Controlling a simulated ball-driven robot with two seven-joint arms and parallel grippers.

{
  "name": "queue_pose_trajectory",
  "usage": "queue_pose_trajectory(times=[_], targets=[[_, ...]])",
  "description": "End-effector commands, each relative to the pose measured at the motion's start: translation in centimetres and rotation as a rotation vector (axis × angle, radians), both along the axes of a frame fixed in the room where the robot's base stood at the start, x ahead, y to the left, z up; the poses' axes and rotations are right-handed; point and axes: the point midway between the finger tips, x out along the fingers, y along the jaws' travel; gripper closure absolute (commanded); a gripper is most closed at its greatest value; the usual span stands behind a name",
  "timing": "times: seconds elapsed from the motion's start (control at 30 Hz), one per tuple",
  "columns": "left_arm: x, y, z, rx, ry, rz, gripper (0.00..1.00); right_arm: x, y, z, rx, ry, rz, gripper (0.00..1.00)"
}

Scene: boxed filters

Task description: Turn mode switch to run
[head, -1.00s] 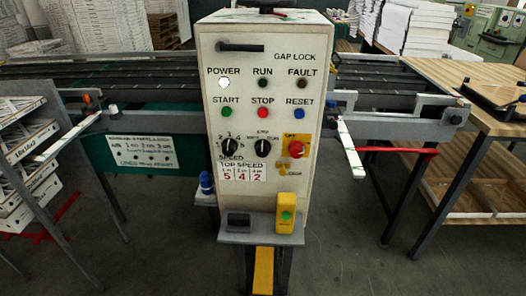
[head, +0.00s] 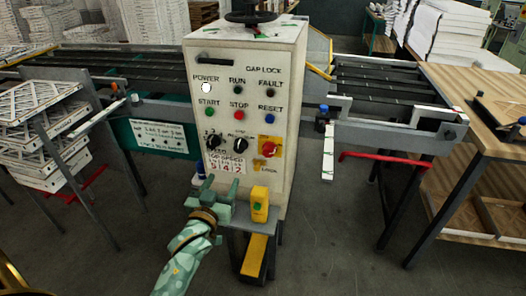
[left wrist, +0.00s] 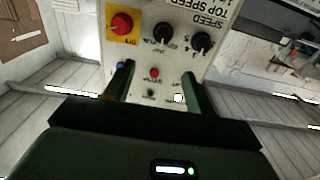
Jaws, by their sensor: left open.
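The control cabinet (head: 290,110) stands in the middle of the head view. The mode switch is the black knob (head: 240,145) between the speed knob (head: 213,141) and the red knob on a yellow plate (head: 268,148). In the left wrist view the panel is upside down, with the mode switch (left wrist: 163,33) beyond the fingertips. The exact direction of its pointer is too small to tell. My left gripper (head: 218,188) is open and empty, below and in front of the panel, apart from the switch. Its two fingers also show in the left wrist view (left wrist: 158,82). My right gripper is not in view.
A yellow box with a green button (head: 260,205) stands on the shelf (head: 236,222) under the panel, close right of my left gripper. Roller conveyors flank the cabinet. Boxed filters (head: 45,125) are stacked at left; a wooden table (head: 470,105) stands at right.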

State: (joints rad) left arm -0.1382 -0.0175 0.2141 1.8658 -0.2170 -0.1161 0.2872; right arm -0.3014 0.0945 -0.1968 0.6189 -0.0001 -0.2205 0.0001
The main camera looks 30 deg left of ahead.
Motion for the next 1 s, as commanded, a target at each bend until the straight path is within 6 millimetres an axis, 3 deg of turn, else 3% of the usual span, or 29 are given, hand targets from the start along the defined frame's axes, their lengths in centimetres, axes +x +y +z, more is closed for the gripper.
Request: queue_pose_trajectory(times=[0.27, 0.6, 0.8, 1.0], targets=[[4.7, 1.1, -0.4, -0.011, 0.000, -0.002, 0.45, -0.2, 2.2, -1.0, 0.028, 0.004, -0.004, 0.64], [12.7, 3.0, -0.5, -0.011, 0.004, -0.002, 0.45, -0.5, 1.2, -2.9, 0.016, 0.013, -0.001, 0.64], [15.1, 3.5, -0.5, -0.013, 0.005, -0.003, 0.45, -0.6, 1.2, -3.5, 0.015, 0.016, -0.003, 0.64], [15.7, 3.7, -0.4, -0.012, 0.005, -0.002, 0.45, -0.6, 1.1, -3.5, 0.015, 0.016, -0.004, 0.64]])
